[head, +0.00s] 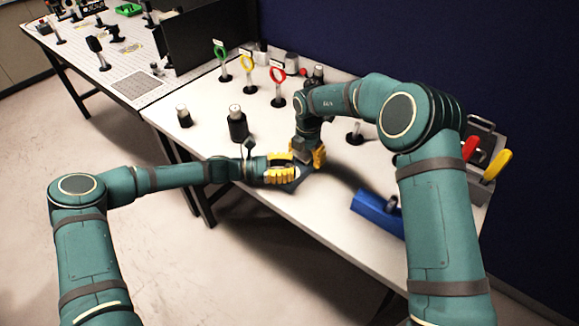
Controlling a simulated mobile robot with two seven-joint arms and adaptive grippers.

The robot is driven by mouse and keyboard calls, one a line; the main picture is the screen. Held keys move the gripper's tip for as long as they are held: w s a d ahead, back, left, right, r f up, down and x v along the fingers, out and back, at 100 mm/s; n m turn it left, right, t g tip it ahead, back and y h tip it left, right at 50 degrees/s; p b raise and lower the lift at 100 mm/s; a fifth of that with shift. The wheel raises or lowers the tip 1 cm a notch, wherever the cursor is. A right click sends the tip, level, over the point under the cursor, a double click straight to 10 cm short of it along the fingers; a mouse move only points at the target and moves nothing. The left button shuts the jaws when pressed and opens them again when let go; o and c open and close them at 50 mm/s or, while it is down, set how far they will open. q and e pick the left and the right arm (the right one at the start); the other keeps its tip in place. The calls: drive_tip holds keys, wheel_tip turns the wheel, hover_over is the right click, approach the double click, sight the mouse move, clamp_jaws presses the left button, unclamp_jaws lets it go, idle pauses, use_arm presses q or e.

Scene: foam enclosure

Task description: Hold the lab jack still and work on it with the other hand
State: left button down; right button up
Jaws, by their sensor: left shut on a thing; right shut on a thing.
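The lab jack (303,173) appears as a small dark grey-blue piece at the front edge of the white table, mostly hidden by my grippers. My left gripper (289,171), with yellow fingers, reaches in from the left and is shut on its near side. My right gripper (315,157) comes down from above, just right of and behind the left one, and is also shut on a part of the jack. Which part the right fingers hold is hidden. The two grippers are very close together.
A blue block-like object (377,212) lies right of the jack. Green (220,52), yellow (246,62) and red (278,75) ring-topped posts stand at the back. A black cylinder post (238,128) stands left. A grey holder (481,190) with coloured handles is at far right.

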use_arm(q)
drive_tip(key=shift+s, duration=0.1)
idle(0.6)
drive_tip(key=c, duration=0.7)
unclamp_jaws()
drive_tip(key=shift+c, duration=0.2)
drive_tip(key=shift+a, duration=0.6)
drive_tip(key=shift+s+a, duration=0.2)
drive_tip(key=shift+a, duration=1.5)
drive_tip(key=shift+s+a, duration=0.15)
drive_tip(key=shift+a, duration=1.55)
